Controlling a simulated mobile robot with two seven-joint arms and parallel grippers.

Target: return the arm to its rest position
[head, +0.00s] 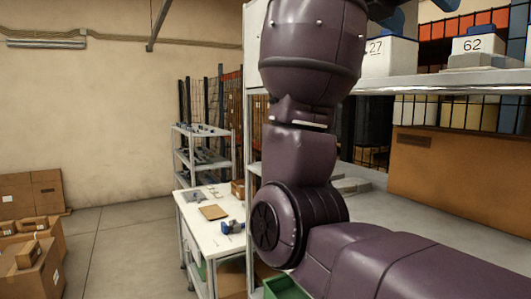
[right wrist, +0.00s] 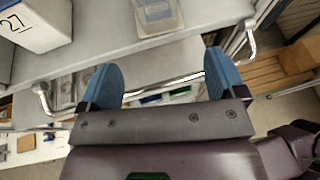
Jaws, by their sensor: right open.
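My right arm, dark purple, fills the middle of the head view. My right gripper shows only in part at the top edge of the head view (head: 422,10), by the upper shelf and its numbered boxes. My left gripper is in neither view.
A white box marked 27 (head: 388,57) and a box marked 62 (head: 478,46) stand on the upper shelf (head: 440,84), close to the right arm. A white table (head: 205,200) stands left of the arm. Cardboard boxes (head: 35,270) lie at the far left. Open floor (head: 120,250) lies between.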

